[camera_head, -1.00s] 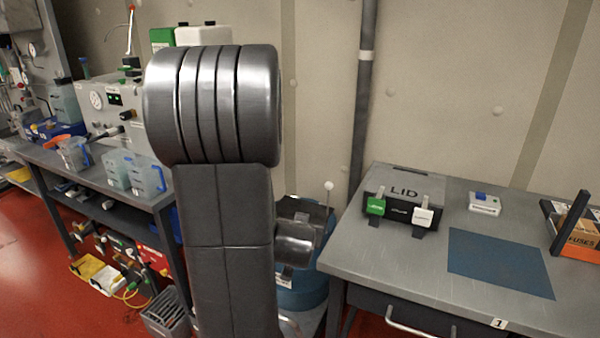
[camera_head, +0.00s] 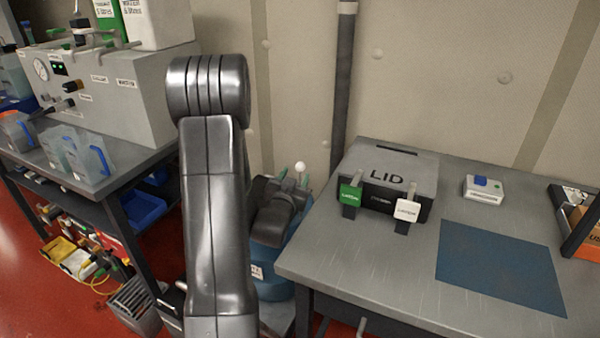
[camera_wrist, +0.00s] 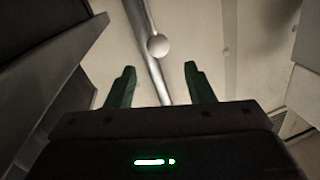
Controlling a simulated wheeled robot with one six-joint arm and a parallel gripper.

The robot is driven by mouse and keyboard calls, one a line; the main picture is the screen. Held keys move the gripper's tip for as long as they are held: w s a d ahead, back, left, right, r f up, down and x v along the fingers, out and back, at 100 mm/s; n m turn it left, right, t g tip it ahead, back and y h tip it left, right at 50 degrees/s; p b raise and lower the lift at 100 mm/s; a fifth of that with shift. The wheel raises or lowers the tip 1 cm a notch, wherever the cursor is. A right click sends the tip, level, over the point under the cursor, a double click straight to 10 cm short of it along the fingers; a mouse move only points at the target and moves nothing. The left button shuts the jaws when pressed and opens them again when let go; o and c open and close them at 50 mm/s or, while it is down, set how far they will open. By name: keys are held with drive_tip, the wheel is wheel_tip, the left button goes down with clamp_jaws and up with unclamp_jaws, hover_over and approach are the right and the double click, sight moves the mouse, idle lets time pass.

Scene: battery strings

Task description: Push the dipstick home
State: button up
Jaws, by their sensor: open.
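The dipstick's white ball knob (camera_head: 300,167) stands above the blue drum (camera_head: 272,262), between the two benches. Its rod is hidden behind my gripper and wrist. My gripper (camera_head: 292,178) is open, with its green fingertips just below and beside the knob. In the wrist view, the knob (camera_wrist: 158,46) shows beyond the fingertips, roughly midway between them. My gripper (camera_wrist: 158,72) has nothing between its fingers there. I cannot tell whether a finger touches the rod.
The right workbench (camera_head: 350,285) carries a black box with a grey lid (camera_head: 410,165) and a blue mat (camera_head: 500,268). A left bench holds clear jugs (camera_head: 90,160) and a grey test unit (camera_head: 120,90). A grey pipe (camera_head: 343,90) runs up the wall behind.

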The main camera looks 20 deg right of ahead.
sight(299, 168)
drive_tip(key=shift+w+d+f+p, duration=0.25)
drive_tip(key=shift+w+f+p, duration=0.05)
drive_tip(key=shift+f+p, duration=0.2)
drive_tip(key=p+x, duration=0.3)
drive_tip(key=x, duration=0.2)
drive_tip(key=shift+w+d+r, duration=0.1)
drive_tip(key=shift+w+d, duration=0.15)
drive_tip(key=shift+w, duration=0.05)
drive_tip(key=shift+w+d+p, duration=0.3)
drive_tip(key=shift+p, duration=0.05)
clamp_jaws()
